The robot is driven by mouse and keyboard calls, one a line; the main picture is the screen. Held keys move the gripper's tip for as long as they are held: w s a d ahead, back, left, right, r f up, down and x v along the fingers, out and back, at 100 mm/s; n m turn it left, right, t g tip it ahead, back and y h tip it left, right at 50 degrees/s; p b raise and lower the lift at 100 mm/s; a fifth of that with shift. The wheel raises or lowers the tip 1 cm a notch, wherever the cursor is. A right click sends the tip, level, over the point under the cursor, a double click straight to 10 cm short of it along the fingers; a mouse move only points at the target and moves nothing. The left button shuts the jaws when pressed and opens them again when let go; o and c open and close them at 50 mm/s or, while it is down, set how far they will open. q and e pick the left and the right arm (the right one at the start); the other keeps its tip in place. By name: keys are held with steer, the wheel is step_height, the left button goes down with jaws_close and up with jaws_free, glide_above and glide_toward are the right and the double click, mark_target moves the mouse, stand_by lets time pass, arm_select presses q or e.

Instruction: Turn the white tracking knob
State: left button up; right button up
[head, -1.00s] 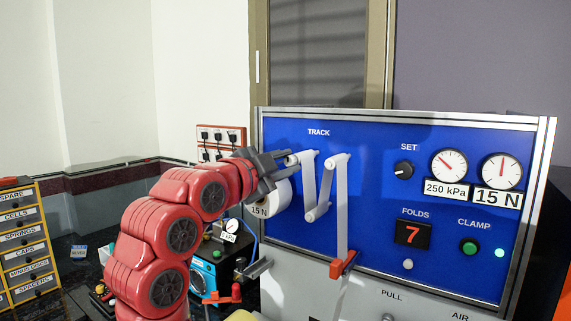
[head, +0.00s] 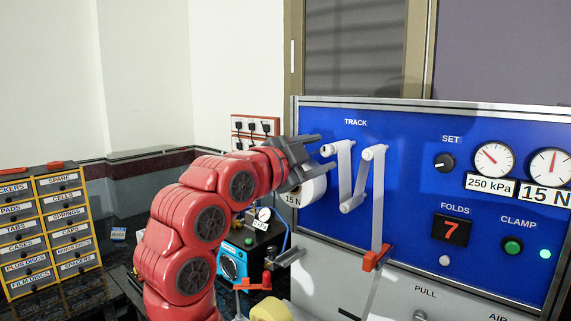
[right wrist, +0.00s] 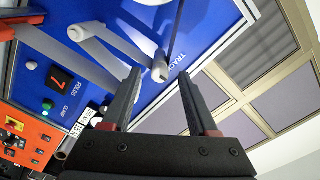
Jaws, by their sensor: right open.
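The white tracking knob (head: 327,151) sticks out of the blue panel below the TRACK label, at the upper left end of the white web path. In the right wrist view its pale end (right wrist: 160,70) shows between the fingertips. My right gripper (head: 317,153) comes in from the left, with its fingers pointing at the knob. In the right wrist view the gripper (right wrist: 159,77) is open, with one finger on each side of the knob and nothing held. I cannot tell whether a finger touches it. My left gripper is not in view.
White rollers and a strip (head: 378,200) run right of the knob, down to a red clip (head: 375,258). Dials and buttons are farther right. A drawer cabinet (head: 50,230) stands at the left.

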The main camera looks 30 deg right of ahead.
steer(key=b+v, duration=0.1)
steer(key=v, duration=1.5)
steer(key=shift+b, duration=0.35)
